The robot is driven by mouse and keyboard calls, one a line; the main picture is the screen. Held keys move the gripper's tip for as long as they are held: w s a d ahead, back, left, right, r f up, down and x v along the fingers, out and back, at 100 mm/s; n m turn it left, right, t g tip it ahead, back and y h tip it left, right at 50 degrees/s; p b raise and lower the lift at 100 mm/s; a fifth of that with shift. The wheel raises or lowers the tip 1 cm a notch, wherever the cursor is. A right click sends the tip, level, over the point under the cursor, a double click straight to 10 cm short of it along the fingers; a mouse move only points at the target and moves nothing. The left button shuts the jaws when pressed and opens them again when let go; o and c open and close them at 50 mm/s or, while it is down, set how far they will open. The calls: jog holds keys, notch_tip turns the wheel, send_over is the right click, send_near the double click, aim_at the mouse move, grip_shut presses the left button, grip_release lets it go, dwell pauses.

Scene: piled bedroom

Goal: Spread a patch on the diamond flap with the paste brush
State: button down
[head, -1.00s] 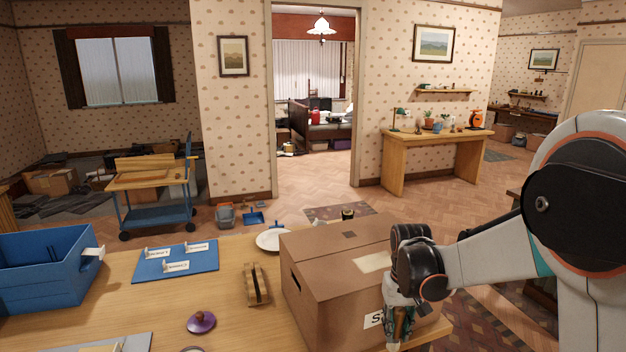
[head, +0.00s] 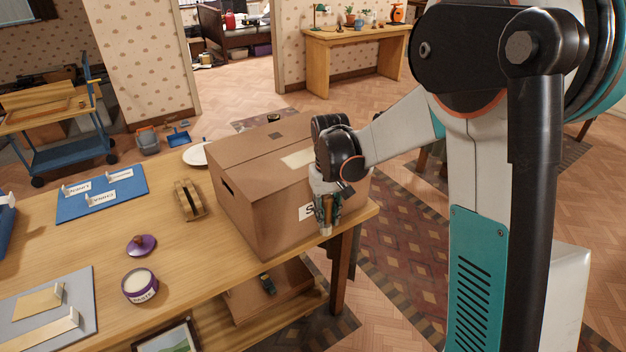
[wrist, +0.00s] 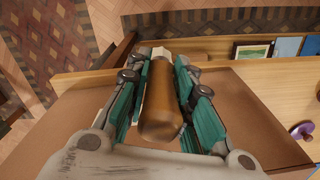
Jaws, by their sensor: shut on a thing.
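My gripper (head: 326,205) points down at the near right corner of the cardboard box (head: 248,222). In the wrist view my gripper (wrist: 163,68) is shut on the paste brush (wrist: 161,108), whose thick brown handle lies between the teal fingers. Its pale end shows beyond the fingertips. The closed box top carries a small dark mark (head: 275,135) and a pale rectangle (head: 297,158). I cannot tell whether either marks the diamond flap. A purple paste pot (head: 140,288) stands open with pale paste inside. Its purple lid (head: 141,245) lies beside it.
A wooden block stand (head: 189,200) is left of the box. A blue mat with labels (head: 128,183) and a grey board with pale strips (head: 75,300) lie further left. A white plate (head: 194,156) is behind. Bare tabletop (head: 185,255) shows before the box.

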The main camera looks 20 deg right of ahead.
jog(key=c, duration=2)
grip_release()
jog(key=shift+f, duration=0.1)
grip_shut()
